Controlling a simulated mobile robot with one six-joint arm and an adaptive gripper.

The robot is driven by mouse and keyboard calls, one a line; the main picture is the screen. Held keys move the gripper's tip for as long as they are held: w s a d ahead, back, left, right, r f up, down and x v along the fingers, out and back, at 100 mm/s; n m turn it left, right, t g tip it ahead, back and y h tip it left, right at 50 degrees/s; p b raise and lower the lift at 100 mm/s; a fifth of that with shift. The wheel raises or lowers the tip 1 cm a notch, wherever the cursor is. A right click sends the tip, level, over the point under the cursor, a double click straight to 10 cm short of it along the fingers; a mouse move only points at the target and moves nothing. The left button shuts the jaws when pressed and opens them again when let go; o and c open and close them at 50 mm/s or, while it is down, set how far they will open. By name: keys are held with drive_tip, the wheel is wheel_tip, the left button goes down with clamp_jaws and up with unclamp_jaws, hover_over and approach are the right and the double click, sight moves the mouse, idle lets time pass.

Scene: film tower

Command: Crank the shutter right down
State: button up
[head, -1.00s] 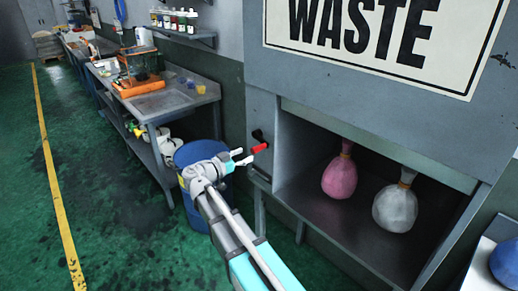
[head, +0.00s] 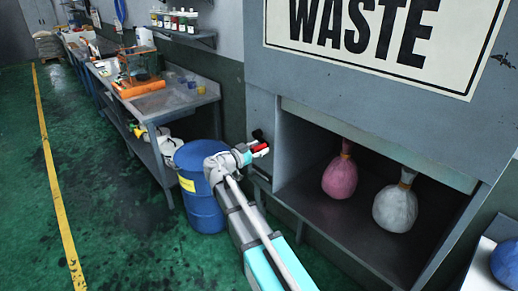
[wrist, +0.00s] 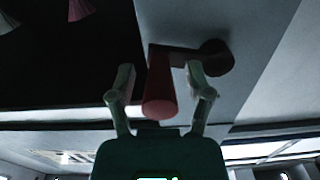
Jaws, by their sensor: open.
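The crank's red handle (head: 260,149) sticks out from the left side of the grey waste cabinet. Its dark arm and hub (head: 257,134) sit just above it. In the wrist view the red handle (wrist: 159,85) stands between the two fingers of my gripper (wrist: 160,92), with a gap on each side. The crank hub (wrist: 215,57) is at upper right there. My gripper (head: 252,152) is open around the handle in the head view. The shutter (head: 375,143) shows as a pale strip along the top of the cabinet opening, which is mostly uncovered.
Inside the opening are a pink bag (head: 340,176) and a white bag (head: 395,207). A blue barrel (head: 203,205) stands left of my arm. A workbench (head: 165,105) runs along the wall. The green floor at left is clear.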

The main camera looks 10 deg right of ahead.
clamp_jaws()
